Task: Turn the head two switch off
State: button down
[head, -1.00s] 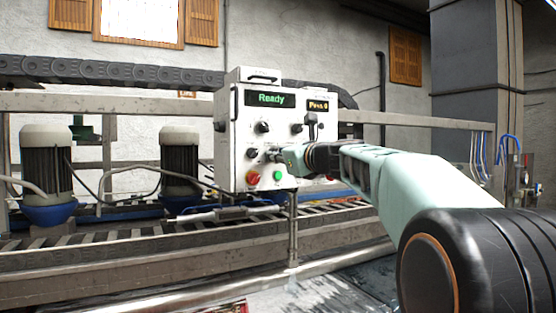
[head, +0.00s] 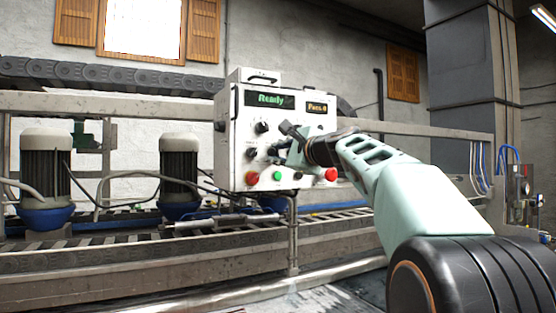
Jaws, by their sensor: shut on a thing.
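The white control box (head: 240,105) stands mid-picture with a green "Ready" display (head: 270,99) and a "Pass 0" display (head: 317,107). A larger dark knob (head: 262,127) sits upper left on its face, with a smaller dark switch (head: 251,152) below it. My gripper (head: 282,144) reaches in from the right against the panel face, its fingers tilted. It is shut on a switch just right of the smaller one. The fingers hide most of that switch, so its label and setting cannot be read.
Below the gripper are a red button (head: 252,178), a green button (head: 278,176) and another red button (head: 331,174) at right. Grey motors (head: 179,165) and a roller conveyor (head: 120,255) stand left. A rail runs behind my arm.

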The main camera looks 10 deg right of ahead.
jog(key=shift+n+b, duration=0.4)
jog(key=shift+n, duration=0.7)
jog(key=c, duration=1.7)
grip_release()
jog(key=shift+c, duration=0.2)
jog(key=v, duration=1.2)
